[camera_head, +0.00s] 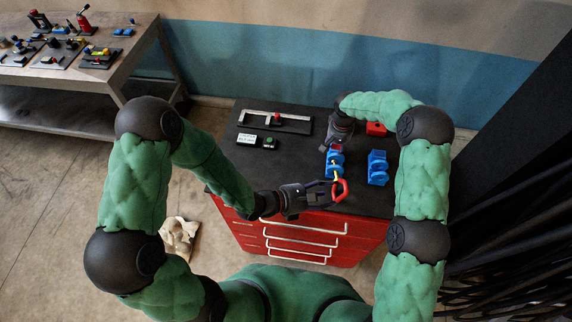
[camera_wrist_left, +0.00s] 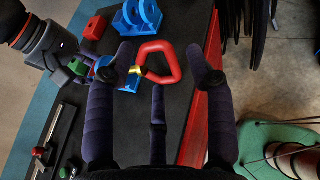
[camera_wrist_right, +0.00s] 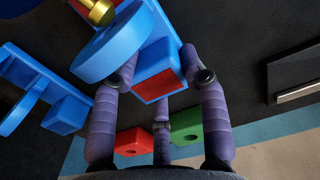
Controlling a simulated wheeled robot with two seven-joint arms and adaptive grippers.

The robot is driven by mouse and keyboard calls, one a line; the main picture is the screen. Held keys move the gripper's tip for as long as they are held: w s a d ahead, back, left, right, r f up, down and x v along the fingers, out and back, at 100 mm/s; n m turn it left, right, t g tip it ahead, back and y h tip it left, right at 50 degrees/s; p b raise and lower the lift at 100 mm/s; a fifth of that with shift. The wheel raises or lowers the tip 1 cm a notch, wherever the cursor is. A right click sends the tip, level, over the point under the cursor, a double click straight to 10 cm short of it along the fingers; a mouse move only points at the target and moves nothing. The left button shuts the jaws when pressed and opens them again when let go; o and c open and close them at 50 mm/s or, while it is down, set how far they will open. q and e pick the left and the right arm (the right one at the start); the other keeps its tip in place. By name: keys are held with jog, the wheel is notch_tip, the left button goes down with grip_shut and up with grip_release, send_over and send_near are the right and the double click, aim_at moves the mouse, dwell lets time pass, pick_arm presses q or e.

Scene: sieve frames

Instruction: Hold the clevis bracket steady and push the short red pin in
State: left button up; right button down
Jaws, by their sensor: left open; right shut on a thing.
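My right gripper (camera_head: 337,144) is shut on a blue clevis bracket (camera_head: 335,161), which also shows between the fingers in the right wrist view (camera_wrist_right: 155,55). A pin with a red loop handle (camera_head: 340,190) and a brass shank is at the bracket's near end. The brass part (camera_wrist_left: 137,70) meets or nearly meets the bracket; I cannot tell how deep it sits. My left gripper (camera_head: 325,189) is open, with its fingers around the red handle. In the left wrist view the handle (camera_wrist_left: 178,62) lies between the spread fingers.
A second blue bracket (camera_head: 378,168) stands to the right on the black worktop (camera_head: 300,160). A red block (camera_head: 376,129) is behind it, and a green block shows in the right wrist view (camera_wrist_right: 187,125). A long metal gauge (camera_head: 275,121) and small boxes (camera_head: 247,139) lie at the left.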

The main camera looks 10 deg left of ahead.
pick_arm(q)
jog(key=w+a+n+t+y, duration=0.3)
jog(key=w+a+n+y, duration=0.3)
jog(key=a, duration=0.6)
jog(key=shift+w+a+t, duration=0.2)
jog(key=shift+w+t, duration=0.2)
jog(key=shift+w, duration=0.5)
jog(key=shift+o, duration=0.3)
jog(key=shift+y, duration=0.3)
jog(key=m+g+y, duration=0.1)
jog(key=m+g, duration=1)
jog(key=m, duration=0.1)
send_near(343, 194)
jog(key=x, duration=0.7)
jog(key=w+x, duration=0.1)
jog(key=x, duration=0.3)
jog(key=shift+f, duration=0.45)
